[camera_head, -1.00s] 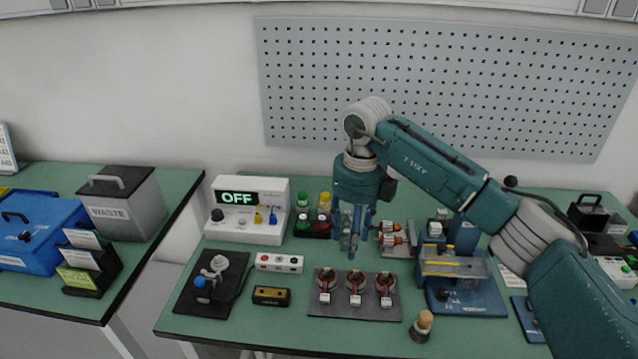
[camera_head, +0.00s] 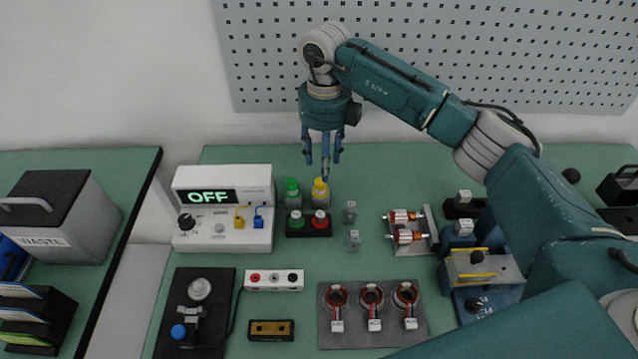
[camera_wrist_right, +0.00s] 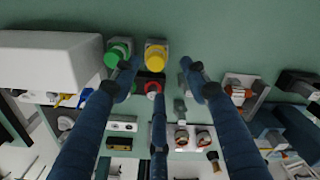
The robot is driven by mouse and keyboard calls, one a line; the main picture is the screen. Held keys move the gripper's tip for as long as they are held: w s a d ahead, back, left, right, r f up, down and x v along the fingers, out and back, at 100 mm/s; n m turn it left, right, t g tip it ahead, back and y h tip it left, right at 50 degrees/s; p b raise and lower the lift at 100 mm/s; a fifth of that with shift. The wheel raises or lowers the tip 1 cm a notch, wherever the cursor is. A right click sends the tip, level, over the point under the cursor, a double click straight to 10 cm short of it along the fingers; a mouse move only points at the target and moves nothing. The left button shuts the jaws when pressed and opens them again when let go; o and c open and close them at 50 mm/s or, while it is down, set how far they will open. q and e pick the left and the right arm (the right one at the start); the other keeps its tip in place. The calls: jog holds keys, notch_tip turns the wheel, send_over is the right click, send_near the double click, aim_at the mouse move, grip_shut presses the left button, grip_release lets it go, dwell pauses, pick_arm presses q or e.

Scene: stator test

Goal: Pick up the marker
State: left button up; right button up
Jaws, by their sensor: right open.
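No pen-shaped marker can be told for sure. A yellow-capped bottle (camera_head: 320,190) and a green-capped bottle (camera_head: 292,191) stand side by side near the back of the green bench; they also show in the right wrist view, the yellow cap (camera_wrist_right: 156,55) and the green cap (camera_wrist_right: 117,52). My right gripper (camera_head: 323,161) points down above the yellow-capped bottle, its three blue fingers spread and empty. In the right wrist view the gripper (camera_wrist_right: 160,76) has its fingers around the yellow cap's area, with no contact visible. My left gripper is not in view.
A white box reading OFF (camera_head: 222,208) stands left of the bottles. A green-and-red button box (camera_head: 308,229) is in front, and small clear blocks (camera_head: 353,240) are to the right. A dark mat (camera_head: 350,340) holds copper coils. The bench behind the bottles is clear.

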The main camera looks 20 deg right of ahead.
aim_at(320, 180)
jog(key=shift+f, duration=0.85)
jog(key=f+p, duration=0.1)
jog(key=f, duration=0.1)
jog(key=f+p, duration=0.1)
jog(key=f, duration=0.1)
jog(key=shift+a+f+p, duration=0.1)
jog(key=shift+a+p, duration=0.2)
jog(key=shift+a, duration=0.1)
jog(key=shift+f, duration=0.65)
grip_shut()
